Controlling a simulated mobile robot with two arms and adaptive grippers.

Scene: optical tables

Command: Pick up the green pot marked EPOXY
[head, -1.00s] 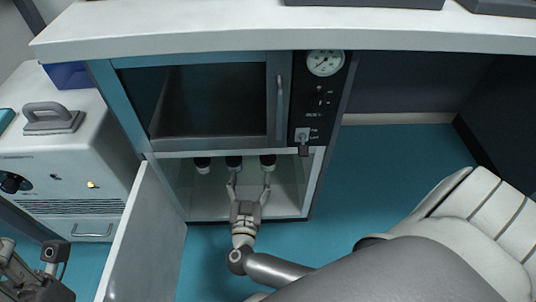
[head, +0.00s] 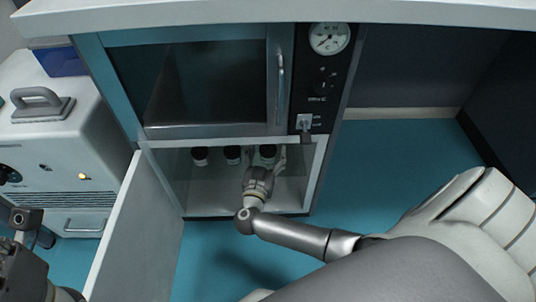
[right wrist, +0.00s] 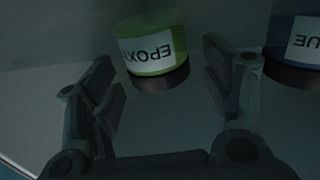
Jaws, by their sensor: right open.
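The green pot marked EPOXY (right wrist: 158,52) shows in the right wrist view, its lettering upside down, between the tips of my right gripper (right wrist: 160,68). The gripper is open, with a visible gap between each finger and the pot. In the head view the right gripper (head: 264,160) reaches into the low open cabinet, at the rightmost pot (head: 268,151); there only its dark lid and a little of its body show.
The cabinet (head: 210,198) has side walls, an open door (head: 140,235) at left and a glass-fronted oven (head: 205,85) above.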

